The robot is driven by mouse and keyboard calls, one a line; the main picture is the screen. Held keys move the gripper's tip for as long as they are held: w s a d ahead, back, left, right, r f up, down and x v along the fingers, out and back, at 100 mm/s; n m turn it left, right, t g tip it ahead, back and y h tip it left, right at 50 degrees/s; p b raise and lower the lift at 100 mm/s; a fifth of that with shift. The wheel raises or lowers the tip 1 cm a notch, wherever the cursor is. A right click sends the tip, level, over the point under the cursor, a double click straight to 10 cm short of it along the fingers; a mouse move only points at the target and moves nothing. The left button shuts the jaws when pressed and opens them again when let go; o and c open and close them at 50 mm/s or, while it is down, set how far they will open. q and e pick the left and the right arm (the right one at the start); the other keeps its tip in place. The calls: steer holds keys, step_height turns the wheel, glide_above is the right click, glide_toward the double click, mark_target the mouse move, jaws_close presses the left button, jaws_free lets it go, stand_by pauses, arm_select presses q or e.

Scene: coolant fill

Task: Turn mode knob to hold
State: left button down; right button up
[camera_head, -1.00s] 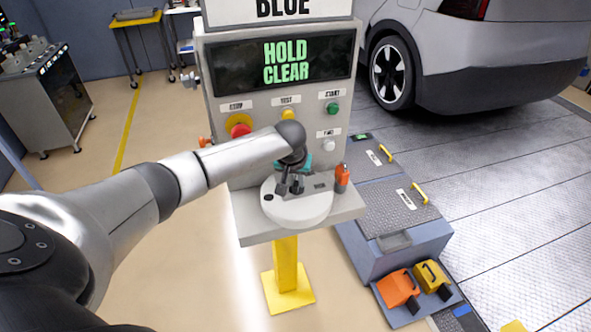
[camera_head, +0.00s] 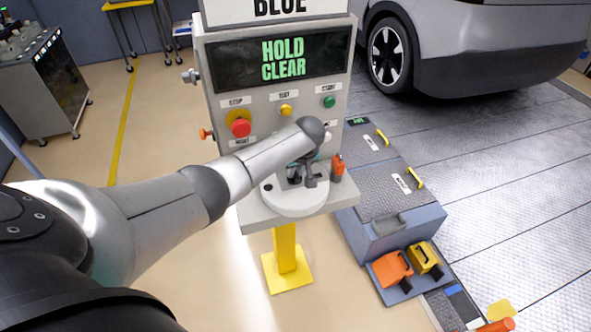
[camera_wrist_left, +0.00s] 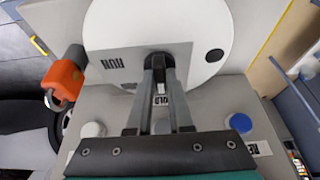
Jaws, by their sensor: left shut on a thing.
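The mode knob sits on a round white disc (camera_head: 292,204) on the grey console's shelf. The disc also shows in the left wrist view (camera_wrist_left: 110,22), with a black dot and an upside-down "RUN" label (camera_wrist_left: 118,61). My left gripper (camera_head: 303,178) reaches down over the disc. A partly covered label shows between the fingers. The knob's exact pointing is hidden. My right gripper is in neither view.
The console screen (camera_head: 283,58) reads "HOLD CLEAR". A red stop button (camera_head: 241,128), a yellow button (camera_head: 286,110) and a green button (camera_head: 329,101) are on the panel. An orange item (camera_head: 337,166) stands on the shelf just right of the disc. A car (camera_head: 480,45) is behind.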

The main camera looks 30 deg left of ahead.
arm_select(q)
steer(key=c, duration=0.8)
jaws_free()
steer(key=shift+r, duration=0.15)
steer(key=shift+s+d+r, duration=0.1)
steer(key=shift+r, duration=0.15)
steer(key=p+v, duration=0.2)
steer(key=v, duration=1.2)
steer(key=shift+r, duration=0.25)
